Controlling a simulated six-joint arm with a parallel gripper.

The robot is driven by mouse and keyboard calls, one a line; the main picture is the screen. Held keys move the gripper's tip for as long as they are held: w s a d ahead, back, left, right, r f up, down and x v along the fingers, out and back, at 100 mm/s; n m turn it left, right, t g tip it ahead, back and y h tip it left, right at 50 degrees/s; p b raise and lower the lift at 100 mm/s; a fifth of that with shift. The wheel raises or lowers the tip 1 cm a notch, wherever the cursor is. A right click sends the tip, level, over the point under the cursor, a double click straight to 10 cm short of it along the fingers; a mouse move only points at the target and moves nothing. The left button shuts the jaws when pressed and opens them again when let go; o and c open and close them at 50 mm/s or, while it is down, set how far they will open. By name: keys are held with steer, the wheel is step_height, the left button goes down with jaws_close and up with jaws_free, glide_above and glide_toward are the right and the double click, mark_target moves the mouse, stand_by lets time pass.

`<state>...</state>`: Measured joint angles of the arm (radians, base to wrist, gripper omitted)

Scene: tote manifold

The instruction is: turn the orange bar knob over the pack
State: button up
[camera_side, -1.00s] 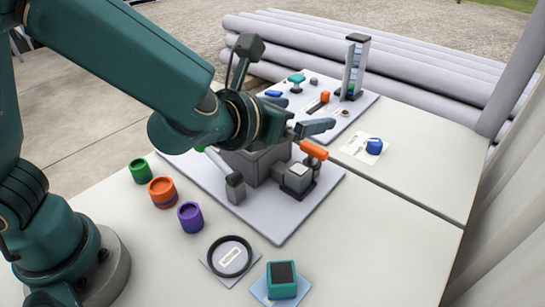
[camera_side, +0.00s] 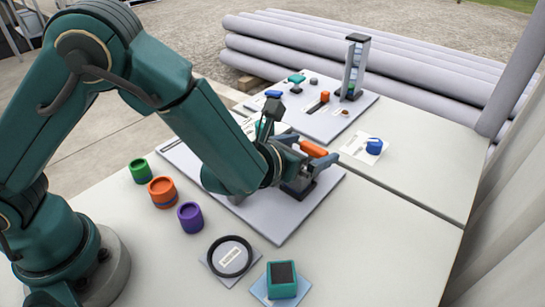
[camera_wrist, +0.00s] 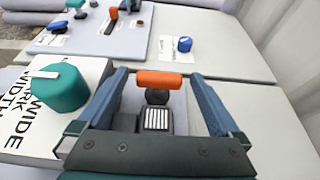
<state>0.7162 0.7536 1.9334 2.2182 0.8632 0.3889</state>
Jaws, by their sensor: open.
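The orange bar knob (camera_side: 314,149) sits on a dark round hub above a grey block on the near grey plate (camera_side: 277,232). In the wrist view the knob (camera_wrist: 158,79) lies crosswise between my fingers, on a dark stem behind a ribbed white-topped block (camera_wrist: 157,119), which may be the pack. My gripper (camera_wrist: 160,84) is open, with one finger to each side of the knob. A gap shows on both sides, and I see no clear contact. In the side view my gripper (camera_side: 304,158) and arm hide most of the block.
A teal knob (camera_wrist: 58,87) on a white lettered box is close left of my gripper. A blue knob (camera_side: 374,146) on a white card and a rear plate (camera_side: 340,126) with several fittings lie beyond. Green, orange and purple cups (camera_side: 190,216) stand at left.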

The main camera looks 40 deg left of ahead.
steer(key=shift+w+f, duration=0.1)
steer(key=shift+w, duration=0.15)
steer(key=c, duration=1.3)
steer(key=shift+d+n+y, duration=0.1)
steer(key=shift+n+y, duration=0.2)
steer(key=shift+y, duration=0.1)
steer(key=n+y, duration=0.2)
steer(key=n+g+y, duration=0.1)
steer(key=y, duration=0.1)
steer(key=shift+w+d+n, duration=0.1)
steer(key=shift+d+n, duration=0.15)
steer(key=shift+n, duration=0.15)
steer(key=shift+d+n+g+y, duration=0.15)
steer(key=shift+n+g+y, duration=0.95)
steer(key=shift+n+y, duration=0.65)
steer(key=shift+w+n+g+y, duration=0.1)
steer(key=shift+n+g+y, duration=0.4)
steer(key=shift+n+y, duration=0.2)
